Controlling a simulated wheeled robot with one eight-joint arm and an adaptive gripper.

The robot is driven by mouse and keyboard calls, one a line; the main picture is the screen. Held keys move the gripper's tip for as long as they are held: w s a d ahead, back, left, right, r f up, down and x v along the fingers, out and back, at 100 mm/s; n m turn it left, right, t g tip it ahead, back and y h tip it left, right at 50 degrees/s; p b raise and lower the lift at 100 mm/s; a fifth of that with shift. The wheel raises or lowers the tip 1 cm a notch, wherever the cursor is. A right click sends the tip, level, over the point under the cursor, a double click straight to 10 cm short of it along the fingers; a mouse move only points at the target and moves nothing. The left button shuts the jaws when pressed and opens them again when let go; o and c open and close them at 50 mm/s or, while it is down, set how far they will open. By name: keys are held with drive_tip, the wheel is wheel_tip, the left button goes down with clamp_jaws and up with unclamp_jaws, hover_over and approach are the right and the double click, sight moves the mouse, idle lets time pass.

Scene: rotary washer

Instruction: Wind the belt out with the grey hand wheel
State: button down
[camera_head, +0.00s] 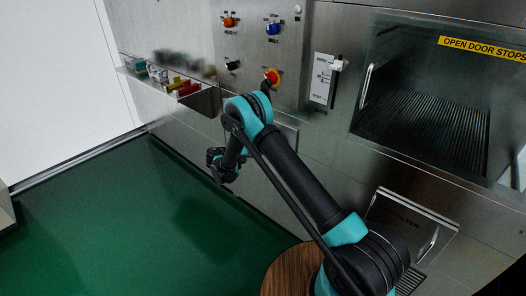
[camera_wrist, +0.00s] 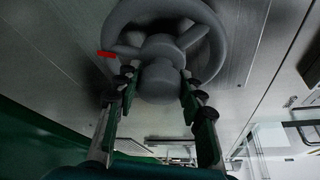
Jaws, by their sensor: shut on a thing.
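The grey hand wheel (camera_wrist: 207,28) fills the top of the wrist view, with a round rim, spokes and a thick central hub (camera_wrist: 160,82). A red mark (camera_wrist: 107,54) shows at its left side. My gripper (camera_wrist: 160,90) has one finger on each side of the hub and is shut on it. In the head view my gripper (camera_head: 222,166) is small and dark, low by the steel front, and I cannot make out the wheel there. A dark ribbed surface (camera_head: 440,120) lies behind the door window; I cannot tell if it is the belt.
A filter flap (camera_head: 410,222) is low right. A wooden round top (camera_head: 285,275) stands by my arm. Green floor (camera_head: 110,230) is open at left.

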drive_tip(key=shift+n, duration=0.5)
drive_tip(key=shift+a, duration=0.1)
drive_tip(key=c, duration=0.9)
unclamp_jaws()
drive_tip(key=shift+h, duration=0.3)
drive_tip(key=v, duration=1.2)
